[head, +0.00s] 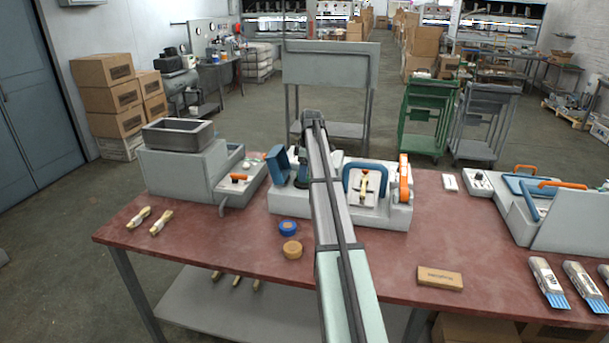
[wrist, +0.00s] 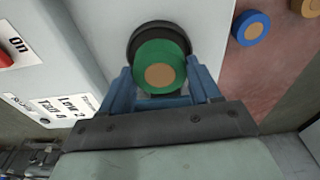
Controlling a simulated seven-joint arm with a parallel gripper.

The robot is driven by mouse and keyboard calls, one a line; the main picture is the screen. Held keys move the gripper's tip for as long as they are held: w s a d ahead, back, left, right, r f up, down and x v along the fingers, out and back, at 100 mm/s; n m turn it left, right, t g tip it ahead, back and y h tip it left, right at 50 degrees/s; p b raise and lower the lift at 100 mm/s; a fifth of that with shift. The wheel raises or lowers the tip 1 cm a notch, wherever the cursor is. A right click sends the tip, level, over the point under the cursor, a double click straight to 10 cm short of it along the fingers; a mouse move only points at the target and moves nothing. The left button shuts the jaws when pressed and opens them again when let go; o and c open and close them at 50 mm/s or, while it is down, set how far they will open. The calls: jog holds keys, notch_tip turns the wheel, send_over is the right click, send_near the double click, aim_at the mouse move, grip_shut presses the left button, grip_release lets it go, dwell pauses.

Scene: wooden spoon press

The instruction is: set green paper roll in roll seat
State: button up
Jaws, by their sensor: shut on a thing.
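In the wrist view, a green paper roll (wrist: 179,60) with a tan core sits between the blue fingers of my gripper (wrist: 162,78), which is shut on it. Just behind it, a dark round roll seat (wrist: 134,47) shows in the pale machine face, mostly covered by the roll. The roll overlaps the seat, a little toward the lower right of it. I cannot tell whether it touches the seat or stands off it. In the head view my own arm crosses the middle of the press machine (head: 289,203) and hides the roll and seat.
A blue roll (head: 288,228) and a tan roll (head: 292,249) lie on the red table (head: 220,270) in front of the machine. A grey machine with a tray (head: 178,133) stands left. A cardboard-coloured block (head: 440,279) and brushes (head: 548,283) lie right.

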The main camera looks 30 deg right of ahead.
jog(key=shift+f, duration=0.75)
jog(key=shift+f, duration=0.15)
jog(key=o, duration=1)
jog(key=shift+o, duration=0.2)
notch_tip(320, 180, up, 12)
jog(key=s+d, duration=0.1)
